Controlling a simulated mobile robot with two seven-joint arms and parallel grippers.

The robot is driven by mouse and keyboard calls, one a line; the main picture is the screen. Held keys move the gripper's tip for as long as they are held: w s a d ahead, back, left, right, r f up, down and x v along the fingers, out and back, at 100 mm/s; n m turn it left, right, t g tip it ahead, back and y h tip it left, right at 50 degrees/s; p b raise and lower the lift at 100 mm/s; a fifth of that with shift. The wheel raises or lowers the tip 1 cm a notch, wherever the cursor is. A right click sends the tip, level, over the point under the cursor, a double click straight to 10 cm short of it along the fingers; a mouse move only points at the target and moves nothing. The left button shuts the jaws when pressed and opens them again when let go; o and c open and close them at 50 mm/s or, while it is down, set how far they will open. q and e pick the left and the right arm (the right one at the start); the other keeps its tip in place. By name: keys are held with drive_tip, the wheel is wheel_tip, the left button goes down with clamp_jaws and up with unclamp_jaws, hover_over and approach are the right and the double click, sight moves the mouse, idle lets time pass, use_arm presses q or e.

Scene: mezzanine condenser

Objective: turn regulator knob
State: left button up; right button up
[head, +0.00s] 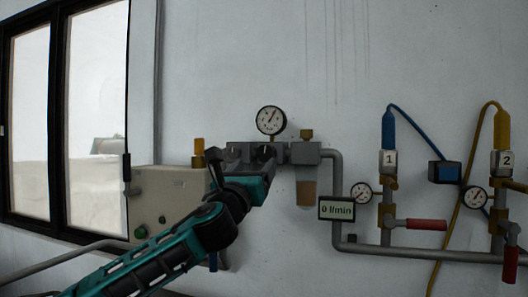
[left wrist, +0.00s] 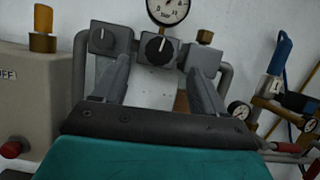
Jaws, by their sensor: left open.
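The regulator knob (left wrist: 158,50) is round and black with a white mark pointing nearly straight up. It sits on the grey regulator body, below a round pressure gauge (left wrist: 168,10). My left gripper (left wrist: 157,72) is open and empty. In the left wrist view its two fingers point at the regulator, with the knob between and beyond their tips; I cannot tell if they touch it. In the head view my left gripper (head: 250,158) is in front of the regulator and partly hides it; the gauge (head: 271,120) shows above. My right gripper is not seen.
A filter bowl (head: 306,190), a "0 l/min" display (head: 337,208) and a grey pipe (head: 400,252) are to the right. Red-handled valves (head: 425,225) are farther right.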

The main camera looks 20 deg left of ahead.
sight(265, 153)
use_arm(q)
drive_tip(key=shift+p+x, duration=0.55)
drive_tip(key=shift+x, duration=3.7)
drive_tip(key=shift+f, duration=0.1)
drive_tip(key=c, duration=1)
drive_tip(key=shift+n, duration=0.4)
